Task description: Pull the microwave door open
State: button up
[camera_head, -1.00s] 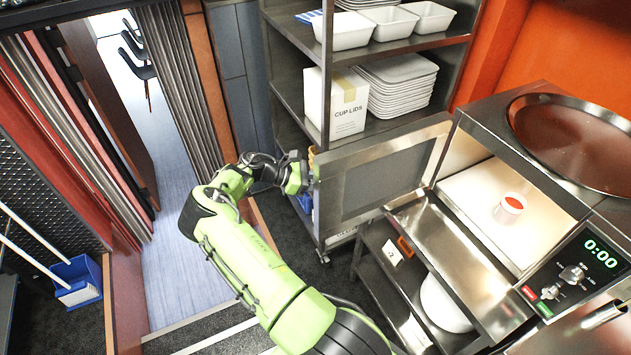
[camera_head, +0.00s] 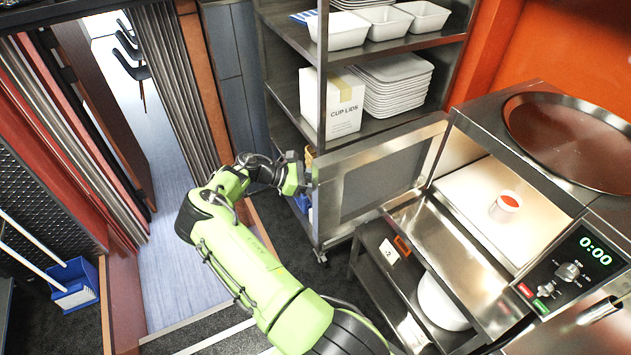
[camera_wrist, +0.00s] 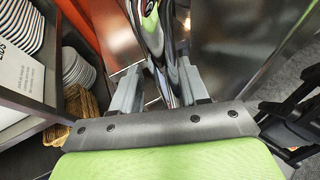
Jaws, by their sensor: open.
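The microwave (camera_head: 478,168) stands at the right with its steel-framed door (camera_head: 384,182) swung wide open to the left. A white cup with red contents (camera_head: 504,207) sits inside on the pale floor of the cavity. My gripper (camera_head: 306,178) is at the free outer edge of the door. In the wrist view my gripper (camera_wrist: 158,92) has its two grey fingers apart, with a shiny curved bar, seemingly the door handle (camera_wrist: 153,32), running between them. Whether either finger touches the bar cannot be told. The handle is mostly hidden by my gripper in the head view.
A steel rack (camera_head: 325,85) with white trays and a cup-lids box (camera_head: 332,104) stands close behind the door. A lower shelf unit (camera_head: 385,262) sits below the microwave. A wicker basket (camera_wrist: 82,112) is beside my gripper. Floor at the left is open.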

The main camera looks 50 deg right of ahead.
jog(key=b+v, duration=0.2)
jog(key=v, duration=1.3)
jog(key=shift+w+a+r, duration=0.2)
jog(key=shift+w+a, duration=0.05)
jog(key=shift+w, duration=0.05)
